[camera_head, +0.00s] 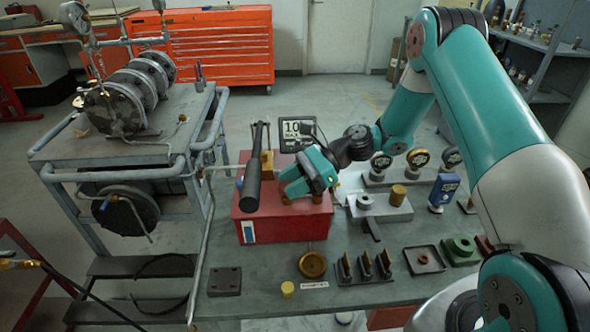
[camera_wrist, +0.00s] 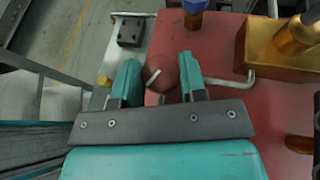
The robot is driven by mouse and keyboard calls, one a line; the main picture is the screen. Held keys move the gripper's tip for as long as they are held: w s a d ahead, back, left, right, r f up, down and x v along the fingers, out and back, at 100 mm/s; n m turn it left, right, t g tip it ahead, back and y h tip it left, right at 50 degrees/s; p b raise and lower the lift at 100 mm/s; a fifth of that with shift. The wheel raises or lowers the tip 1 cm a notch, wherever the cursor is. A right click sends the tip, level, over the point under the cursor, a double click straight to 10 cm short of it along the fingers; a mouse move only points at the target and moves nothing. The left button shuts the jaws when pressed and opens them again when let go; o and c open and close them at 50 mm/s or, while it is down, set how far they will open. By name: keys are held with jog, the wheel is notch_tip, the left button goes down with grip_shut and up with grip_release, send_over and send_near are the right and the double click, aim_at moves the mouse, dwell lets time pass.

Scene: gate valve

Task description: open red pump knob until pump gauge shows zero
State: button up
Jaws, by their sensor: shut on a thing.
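The red pump (camera_head: 262,229) is a red box on the workbench, with a long black lever (camera_head: 253,170) above it. The red knob (camera_wrist: 160,66) is round, with a short white mark on it. In the wrist view it sits between the two teal fingers of my gripper (camera_wrist: 159,76), which is shut on it. In the head view my gripper (camera_head: 290,184) is over the pump's top, and its fingers hide the knob. A square display (camera_head: 291,128) stands behind the pump and shows 10 in large digits. I cannot tell whether it is the pump gauge.
A brass block (camera_wrist: 268,52) and a bent metal rod (camera_wrist: 235,80) are close to my right finger. Round gauges (camera_head: 418,158), a blue device (camera_head: 442,190) and trays (camera_head: 424,260) stand on the bench to the right. A pipe rig (camera_head: 115,110) is at the left.

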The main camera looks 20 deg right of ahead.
jog(key=shift+a+n+g+h+p, duration=0.15)
jog(key=shift+n+g+p, duration=0.5)
jog(key=shift+n+g, duration=0.55)
jog(key=shift+a+n+g+h+p, duration=0.15)
jog(key=shift+n+g+p, duration=0.5)
jog(key=shift+n+g, duration=0.5)
jog(key=shift+d+g, duration=0.1)
jog(key=shift+g, duration=0.15)
jog(key=o, duration=0.9)
jog(key=shift+w+r, duration=0.1)
jog(key=shift+r, duration=0.2)
notch_tip(320, 180, up, 20)
jog(key=p, duration=1.5)
jog(key=shift+f+p, duration=0.25)
jog(key=shift+p, duration=0.1)
jog(key=shift+f, duration=0.1)
